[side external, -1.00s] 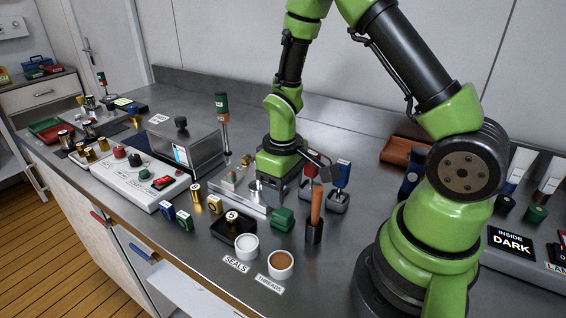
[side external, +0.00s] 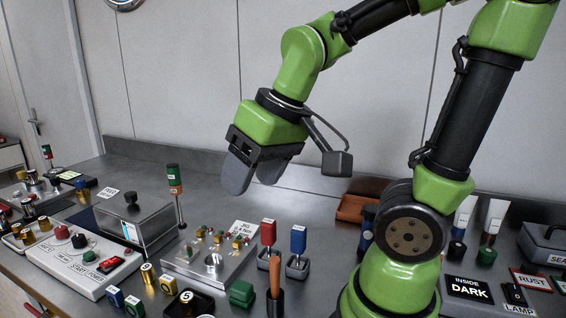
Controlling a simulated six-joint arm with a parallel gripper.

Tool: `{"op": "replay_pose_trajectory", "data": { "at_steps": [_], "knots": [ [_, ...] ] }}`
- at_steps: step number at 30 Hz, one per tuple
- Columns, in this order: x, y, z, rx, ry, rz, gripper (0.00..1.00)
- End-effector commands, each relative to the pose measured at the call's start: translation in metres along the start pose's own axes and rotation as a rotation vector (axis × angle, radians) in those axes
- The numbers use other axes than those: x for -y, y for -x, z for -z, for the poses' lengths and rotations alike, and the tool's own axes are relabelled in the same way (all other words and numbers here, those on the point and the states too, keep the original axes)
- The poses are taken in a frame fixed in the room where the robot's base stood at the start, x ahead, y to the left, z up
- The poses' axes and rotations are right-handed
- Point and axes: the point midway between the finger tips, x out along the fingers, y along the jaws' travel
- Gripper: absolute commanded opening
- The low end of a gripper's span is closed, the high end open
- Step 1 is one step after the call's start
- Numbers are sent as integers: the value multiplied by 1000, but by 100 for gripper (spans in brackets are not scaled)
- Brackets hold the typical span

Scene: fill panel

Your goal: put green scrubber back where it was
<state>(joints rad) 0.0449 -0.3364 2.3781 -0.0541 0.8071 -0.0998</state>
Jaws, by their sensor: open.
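A small green block (side external: 242,293), which looks like the green scrubber, sits on the grey bench near the bottom centre. It lies in front of a metal panel (side external: 213,262) with a round hole and several small fittings. My gripper (side external: 253,180) is high above the bench, up and behind the block. Its two grey fingers are apart with nothing between them.
A red-topped tool (side external: 268,233) and a blue-topped tool (side external: 298,240) stand in holders right of the panel. An upright brown handle (side external: 275,280) is right of the block. A black tray (side external: 190,303) lies to its left. A metal box (side external: 132,222) stands left.

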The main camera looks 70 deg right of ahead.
Motion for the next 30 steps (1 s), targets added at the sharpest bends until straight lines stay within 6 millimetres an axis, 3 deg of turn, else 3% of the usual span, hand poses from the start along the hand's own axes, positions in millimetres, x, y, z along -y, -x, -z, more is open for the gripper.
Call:
{"op": "replay_pose_trajectory", "data": {
  "at_steps": [3, 9, 30],
  "knots": [
    [8, 27, -18, -96, -51, 68, 58],
    [12, 46, -38, -166, -100, 139, 58],
    [13, 48, -41, -176, -109, 150, 58]
  ]
}}
